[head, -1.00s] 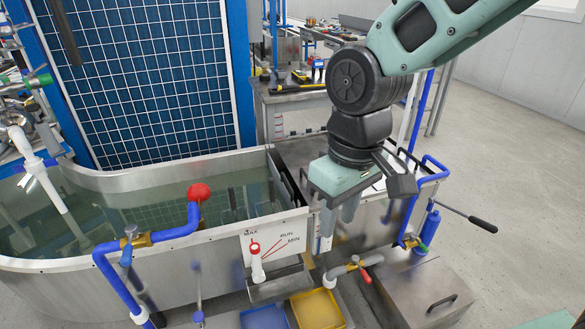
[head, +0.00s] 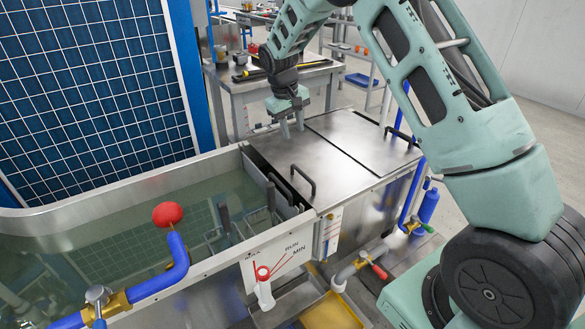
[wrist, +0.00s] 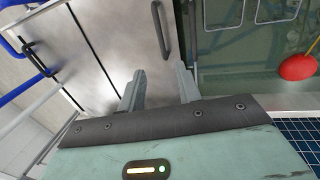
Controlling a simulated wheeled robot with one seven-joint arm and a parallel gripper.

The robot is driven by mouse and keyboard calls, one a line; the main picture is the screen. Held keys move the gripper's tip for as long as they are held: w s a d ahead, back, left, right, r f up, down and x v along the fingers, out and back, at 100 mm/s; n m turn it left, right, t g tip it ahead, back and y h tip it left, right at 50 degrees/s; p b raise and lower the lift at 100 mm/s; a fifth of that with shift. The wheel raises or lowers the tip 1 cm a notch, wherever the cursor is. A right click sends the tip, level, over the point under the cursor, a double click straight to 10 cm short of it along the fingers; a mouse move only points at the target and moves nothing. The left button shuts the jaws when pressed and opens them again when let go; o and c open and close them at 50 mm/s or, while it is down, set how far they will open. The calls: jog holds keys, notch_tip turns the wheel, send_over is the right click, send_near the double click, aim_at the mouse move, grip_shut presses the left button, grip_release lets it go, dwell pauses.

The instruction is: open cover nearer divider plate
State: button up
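Two flat steel covers lie shut side by side on the tank's right part. The left cover (head: 292,157), beside the upright divider plate (head: 270,181) and the water, has a dark bar handle (head: 303,182) near its front left; the handle also shows in the wrist view (wrist: 160,30). The right cover (head: 362,132) has its own handle (head: 401,138), also in the wrist view (wrist: 38,60). My gripper (head: 292,129) is pointed down over the left cover's far part, away from its handle. In the wrist view its fingers (wrist: 160,88) are apart and empty.
A workbench (head: 270,85) is behind the covers.

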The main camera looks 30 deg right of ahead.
aim_at(302, 172)
jog(key=d+f, duration=0.1)
jog(key=f, duration=0.4)
jog(key=d+f, duration=0.1)
jog(key=f, duration=0.4)
jog(key=d+f, duration=0.1)
jog(key=f, duration=0.5)
jog(key=shift+b, duration=0.35)
jog(key=shift+d, duration=0.1)
grip_shut()
